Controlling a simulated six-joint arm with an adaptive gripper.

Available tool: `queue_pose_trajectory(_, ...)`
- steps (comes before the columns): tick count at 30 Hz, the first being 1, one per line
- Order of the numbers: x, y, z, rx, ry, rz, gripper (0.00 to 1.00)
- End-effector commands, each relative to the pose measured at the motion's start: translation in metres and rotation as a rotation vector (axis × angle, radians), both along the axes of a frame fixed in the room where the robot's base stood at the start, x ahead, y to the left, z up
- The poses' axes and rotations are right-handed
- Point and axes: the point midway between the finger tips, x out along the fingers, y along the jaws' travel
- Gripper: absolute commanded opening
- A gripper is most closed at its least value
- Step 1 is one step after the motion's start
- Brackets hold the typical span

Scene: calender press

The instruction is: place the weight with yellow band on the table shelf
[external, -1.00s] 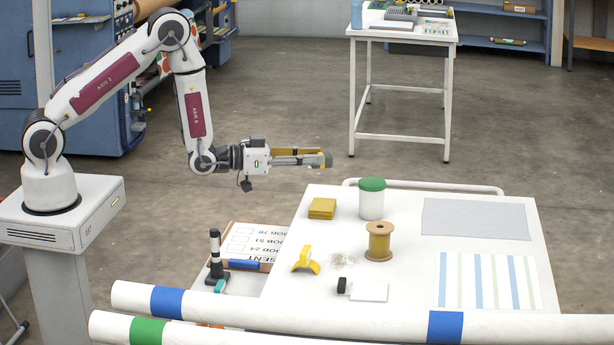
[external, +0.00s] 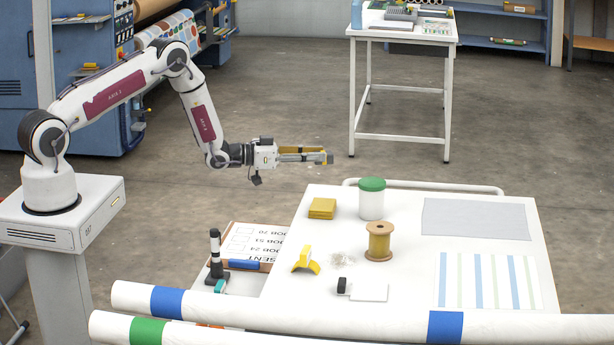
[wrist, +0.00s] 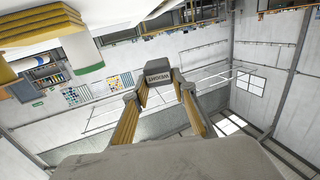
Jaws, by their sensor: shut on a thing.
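My gripper (external: 318,158) reaches level to the right, in the air beyond the far left corner of the white table (external: 400,215). It is shut on a small grey piece at its fingertips, with a little yellow at the tip in the external view. I take this piece to be the weight (external: 328,158); its band is too small to make out. In the wrist view a grey block with lettering (wrist: 158,75) shows at the far end of the yellow-padded fingers. A lower surface with a printed job board (external: 245,243) shows at the table's left side; I cannot tell if it is the shelf.
On the table stand a yellow pad stack (external: 322,208), a white jar with green lid (external: 371,200), a spool (external: 379,241) and a yellow tool (external: 306,260). A black post with white band (external: 215,252) stands left. Long rolls (external: 300,312) cross the front.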

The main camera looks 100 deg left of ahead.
Motion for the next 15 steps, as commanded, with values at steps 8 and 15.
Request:
queue_pose_trajectory(8, 0.022, 0.002, 0.012, 0.005, -0.004, -0.095, 0.0)
queue_pose_trajectory(15, 0.026, -0.003, 0.01, 0.002, -0.003, -0.125, 0.0)
